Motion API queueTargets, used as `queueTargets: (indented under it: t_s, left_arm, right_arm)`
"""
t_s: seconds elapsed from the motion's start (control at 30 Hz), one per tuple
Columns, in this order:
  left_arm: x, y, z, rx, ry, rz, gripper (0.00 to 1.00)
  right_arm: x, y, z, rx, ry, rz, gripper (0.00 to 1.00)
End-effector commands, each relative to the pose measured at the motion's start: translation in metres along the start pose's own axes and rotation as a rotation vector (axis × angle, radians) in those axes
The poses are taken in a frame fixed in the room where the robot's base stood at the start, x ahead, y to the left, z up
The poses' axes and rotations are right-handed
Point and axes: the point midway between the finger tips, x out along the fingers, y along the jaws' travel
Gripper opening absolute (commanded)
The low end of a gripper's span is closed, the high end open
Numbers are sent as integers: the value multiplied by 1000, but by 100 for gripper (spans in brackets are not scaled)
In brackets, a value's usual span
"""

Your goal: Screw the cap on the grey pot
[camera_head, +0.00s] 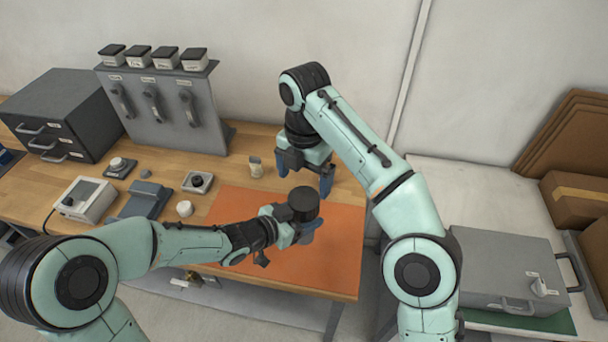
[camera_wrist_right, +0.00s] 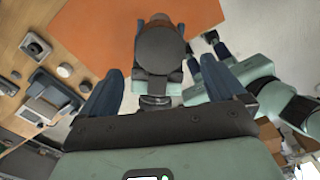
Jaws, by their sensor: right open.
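My left gripper (camera_head: 297,228) is shut on the grey pot (camera_head: 307,237), holding it upright above the orange mat. Most of the pot is hidden by the fingers and the black cap (camera_head: 304,203). The cap sits on top of the pot; I cannot tell how tightly. My right gripper (camera_head: 304,176) is open and empty, fingers pointing down, just behind and above the cap in the head view. In the right wrist view the round cap (camera_wrist_right: 161,48) shows between and beyond the open blue fingers, apart from them.
The orange mat (camera_head: 340,255) lies on the wooden bench. Left of it are a small white knob (camera_head: 185,208), a grey block (camera_head: 197,182) and a control box (camera_head: 86,200). A cream figure-like piece (camera_head: 255,167) stands behind the mat. A grey case (camera_head: 510,270) is at the right.

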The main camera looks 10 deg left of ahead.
Motion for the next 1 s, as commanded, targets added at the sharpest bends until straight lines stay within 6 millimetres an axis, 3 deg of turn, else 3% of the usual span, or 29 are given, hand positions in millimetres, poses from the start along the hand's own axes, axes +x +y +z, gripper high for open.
queueTargets:
  t_s: [0.27,0.7,1.0]
  left_arm:
    - [0,0,-2,1,4,0,0]
    - [0,0,-1,1,4,0,0]
    - [0,0,-2,1,4,0,0]
  right_arm:
    - [15,-1,1,2,-1,-3,97]
    - [73,0,0,2,0,-1,97]
    - [80,0,0,2,-1,1,97]
